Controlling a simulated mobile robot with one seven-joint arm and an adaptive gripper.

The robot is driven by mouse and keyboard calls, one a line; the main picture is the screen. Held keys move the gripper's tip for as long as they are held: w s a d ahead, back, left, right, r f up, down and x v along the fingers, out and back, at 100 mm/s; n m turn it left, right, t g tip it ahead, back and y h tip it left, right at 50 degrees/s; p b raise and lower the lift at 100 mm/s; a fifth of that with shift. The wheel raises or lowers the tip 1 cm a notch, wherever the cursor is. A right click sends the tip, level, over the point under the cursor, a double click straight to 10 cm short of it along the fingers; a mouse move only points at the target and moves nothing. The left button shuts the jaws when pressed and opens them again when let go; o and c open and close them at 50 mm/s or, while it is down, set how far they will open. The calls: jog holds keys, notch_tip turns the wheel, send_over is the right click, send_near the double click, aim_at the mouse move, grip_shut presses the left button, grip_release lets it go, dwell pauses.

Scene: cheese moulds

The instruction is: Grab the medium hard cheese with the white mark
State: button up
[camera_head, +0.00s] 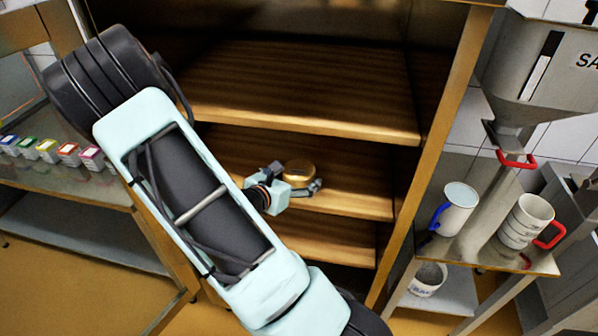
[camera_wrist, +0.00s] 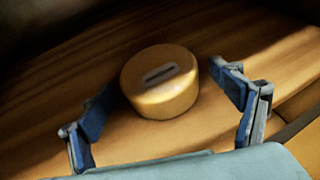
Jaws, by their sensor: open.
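A round, yellow-brown cheese (camera_wrist: 160,90) stands upright on a wooden shelf. Its top has a pale patch with a dark bar in it. The same cheese shows small in the head view (camera_head: 300,172), on the middle shelf of the cabinet, partly hidden by my gripper. My gripper (camera_wrist: 172,106) is open, with one finger on the left side and one on the right of the cheese. The cheese lies between the fingers and a little beyond them.
The wooden shelf (camera_wrist: 50,60) around the cheese is bare. Another shelf (camera_head: 310,90) is above it and one (camera_head: 330,240) below. The cabinet's right post (camera_head: 425,150) is near. Mugs (camera_head: 458,205) stand on a side table; small coloured boxes (camera_head: 48,150) stand on the left counter.

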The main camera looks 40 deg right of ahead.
jog(key=shift+x, duration=1)
jog(key=c, duration=1)
jog(key=shift+r, duration=0.1)
jog(key=shift+c, duration=1)
jog(key=shift+r, duration=0.1)
